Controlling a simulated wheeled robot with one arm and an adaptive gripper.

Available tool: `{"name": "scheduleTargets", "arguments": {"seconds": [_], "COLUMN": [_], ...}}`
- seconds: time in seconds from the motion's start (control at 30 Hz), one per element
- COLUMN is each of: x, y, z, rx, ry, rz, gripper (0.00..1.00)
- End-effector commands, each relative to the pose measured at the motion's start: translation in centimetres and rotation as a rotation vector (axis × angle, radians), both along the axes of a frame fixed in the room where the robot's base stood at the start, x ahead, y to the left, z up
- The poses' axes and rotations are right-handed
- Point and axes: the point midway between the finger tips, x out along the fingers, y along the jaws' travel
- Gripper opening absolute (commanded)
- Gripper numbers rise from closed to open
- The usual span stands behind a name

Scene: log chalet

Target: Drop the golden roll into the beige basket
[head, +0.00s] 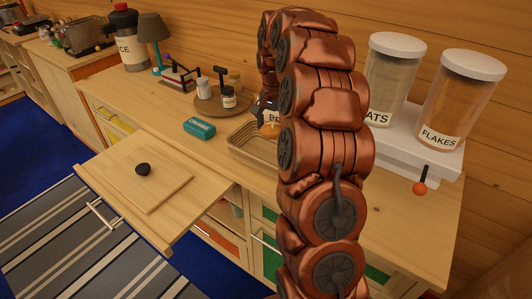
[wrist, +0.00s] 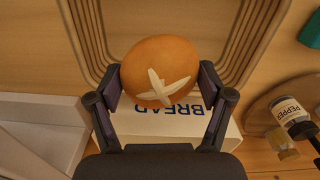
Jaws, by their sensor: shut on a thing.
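The golden roll (wrist: 160,65), round and brown with a pale cross on top, is held between the two fingers of my gripper (wrist: 160,82) in the wrist view. In the head view my gripper (head: 267,104) and the roll (head: 272,127) are partly hidden by my copper arm. The beige basket (head: 250,160) stands on the counter just below them. In the wrist view its ribbed walls (wrist: 84,32) run along both sides behind the roll, which overlaps the basket's end near the bread box. How high the roll is above it I cannot tell.
A white box marked BREAD (wrist: 165,124) stands close beside the basket. A teal box (head: 199,130) and a round tray (head: 207,108) with small jars are to the left. White-lidded OATS (head: 391,80) and FLAKES (head: 459,95) canisters stand at right. A board lies on a pulled-out shelf (head: 190,215).

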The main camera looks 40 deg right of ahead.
Motion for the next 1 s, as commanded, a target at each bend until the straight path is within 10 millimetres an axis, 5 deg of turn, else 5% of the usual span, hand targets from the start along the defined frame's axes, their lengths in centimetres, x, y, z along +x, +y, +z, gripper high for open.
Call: {"name": "scheduleTargets", "arguments": {"seconds": [0.3, 0.63, 0.67, 0.87, 1.0], "x": [0.0, 0.1, 0.1, 0.1, 0.1], "y": [0.1, 0.2, 0.2, 0.3, 0.3], "z": [-3.2, -3.5, -3.5, -3.5, -3.5], "rx": [0.001, 0.0, 0.0, 0.0, 0.0], "ry": [0.0, -0.001, -0.001, 0.0, 0.0], "rz": [0.002, 0.004, 0.004, 0.004, 0.004], "gripper": [0.45, 0.45, 0.8, 1.0, 1.0]}}
